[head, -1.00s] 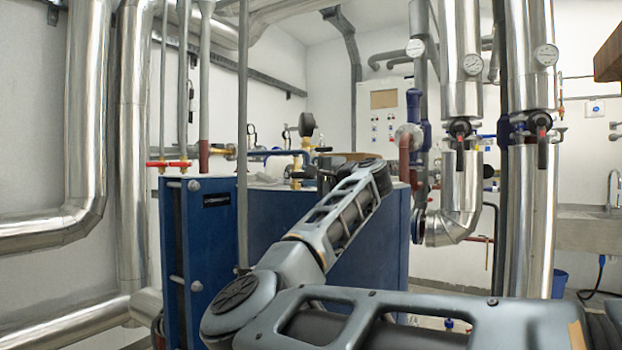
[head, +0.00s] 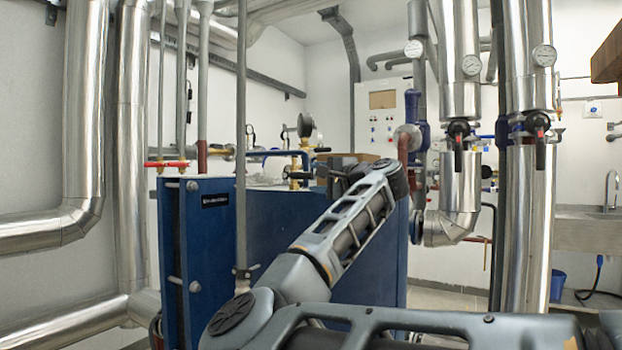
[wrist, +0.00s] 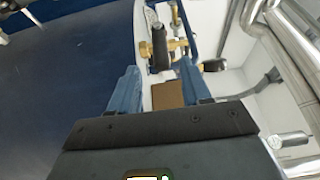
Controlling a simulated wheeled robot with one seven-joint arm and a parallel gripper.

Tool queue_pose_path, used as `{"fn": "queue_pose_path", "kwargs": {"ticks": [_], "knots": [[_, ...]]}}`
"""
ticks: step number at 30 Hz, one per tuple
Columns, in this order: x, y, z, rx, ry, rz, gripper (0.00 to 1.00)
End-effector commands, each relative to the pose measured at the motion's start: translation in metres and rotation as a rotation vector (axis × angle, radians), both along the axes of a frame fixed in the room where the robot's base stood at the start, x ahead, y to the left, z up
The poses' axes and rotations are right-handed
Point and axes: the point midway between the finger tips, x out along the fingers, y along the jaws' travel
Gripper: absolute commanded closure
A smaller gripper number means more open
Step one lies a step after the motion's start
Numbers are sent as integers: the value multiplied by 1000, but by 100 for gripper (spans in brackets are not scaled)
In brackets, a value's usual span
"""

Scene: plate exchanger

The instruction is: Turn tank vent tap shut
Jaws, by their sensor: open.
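In the wrist view my gripper (wrist: 158,66) is open, its two blue fingers apart and nothing held between them. A brass fitting with a dark upright cylindrical handle (wrist: 158,48) lies just beyond the fingertips, roughly in line with the gap and apart from them. Brass fittings (head: 297,170) also show on top of the blue plate exchanger in the head view, below a round black gauge (head: 305,125). No label shows which fitting is the tank vent tap.
The blue exchanger (head: 278,225) stands under my arm. Red-handled valves (head: 167,164) sit at its left, beside a thin vertical pipe (head: 241,120). A brown block (wrist: 168,95) shows between my fingers, farther off. Thick silver pipes (head: 460,190) stand at the right.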

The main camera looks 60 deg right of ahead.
Motion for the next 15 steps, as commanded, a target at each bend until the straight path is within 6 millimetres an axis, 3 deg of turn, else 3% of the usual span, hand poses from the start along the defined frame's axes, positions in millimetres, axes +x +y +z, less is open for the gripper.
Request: {"fn": "queue_pose_path", "kwargs": {"ticks": [6,15], "knots": [[-27,9,-1,0,1,-1,52],[-34,12,-1,1,1,1,52]]}}
